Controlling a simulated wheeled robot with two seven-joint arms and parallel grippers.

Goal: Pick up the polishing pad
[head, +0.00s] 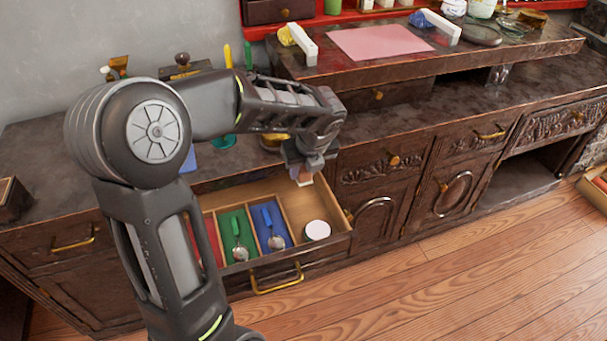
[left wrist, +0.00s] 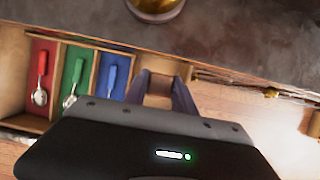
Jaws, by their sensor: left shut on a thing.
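My left gripper (head: 305,166) is above the right part of the open drawer (head: 340,222), pointing down. It is shut on a small brown and pale thing (head: 304,181), which looks like the polishing pad and is mostly hidden by the fingers. In the left wrist view the gripper (left wrist: 160,92) shows beyond the dark wrist housing, with a brownish piece between its fingers. The held thing appears raised above the drawer floor. My right gripper is not in view.
The drawer has red, green (head: 234,236) and blue (head: 271,227) lined compartments with spoons, and a bare one with a white round container (head: 317,230). A raised shelf above holds a pink mat (head: 380,41) and white blocks. A brass pot (left wrist: 157,8) stands on the counter behind the drawer.

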